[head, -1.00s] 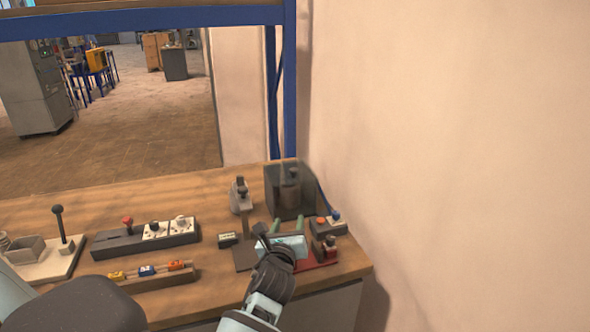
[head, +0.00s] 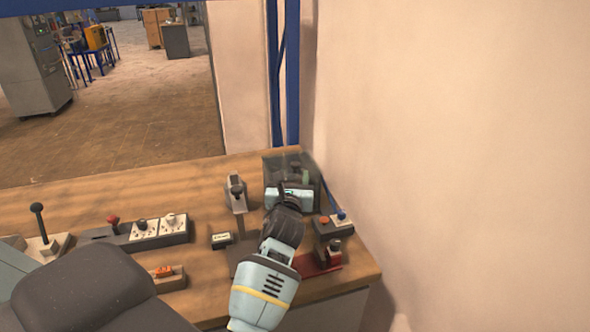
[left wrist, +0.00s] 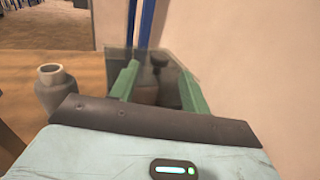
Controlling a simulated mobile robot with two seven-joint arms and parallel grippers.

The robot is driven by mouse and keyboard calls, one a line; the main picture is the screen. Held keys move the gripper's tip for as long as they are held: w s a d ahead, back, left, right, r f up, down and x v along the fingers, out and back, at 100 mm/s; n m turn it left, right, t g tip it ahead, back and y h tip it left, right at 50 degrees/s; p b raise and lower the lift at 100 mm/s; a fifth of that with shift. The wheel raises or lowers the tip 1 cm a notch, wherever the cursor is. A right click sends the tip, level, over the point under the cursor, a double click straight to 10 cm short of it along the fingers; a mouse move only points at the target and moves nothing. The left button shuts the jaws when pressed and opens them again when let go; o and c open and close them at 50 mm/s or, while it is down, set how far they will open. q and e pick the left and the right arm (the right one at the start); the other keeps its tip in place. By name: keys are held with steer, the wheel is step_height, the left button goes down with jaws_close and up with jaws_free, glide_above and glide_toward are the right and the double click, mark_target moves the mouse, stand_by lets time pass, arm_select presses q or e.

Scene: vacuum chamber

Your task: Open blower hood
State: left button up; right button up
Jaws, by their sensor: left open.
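The blower hood (head: 274,168) is a dark see-through box at the back right of the bench, against the wall. It also shows in the left wrist view (left wrist: 118,62), with a dark, rounded part visible inside. My left gripper (head: 292,177) is open at the hood's front, overlapping it in the head view. In the left wrist view its two green fingers (left wrist: 158,84) stand apart, reaching toward the hood with its dark contents seen between them. I cannot tell whether they touch the hood. My right gripper is not in view.
A grey post-like fixture (head: 236,195) stands left of the hood. A control box with an orange button (head: 325,220) and a red-based device (head: 322,262) sit at the right. A socket strip (head: 143,229) lies further left. The wall closes off the right side.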

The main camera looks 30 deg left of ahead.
mark_target(295, 167)
arm_select(q)
steer(key=shift+x, duration=2.25)
jaws_close()
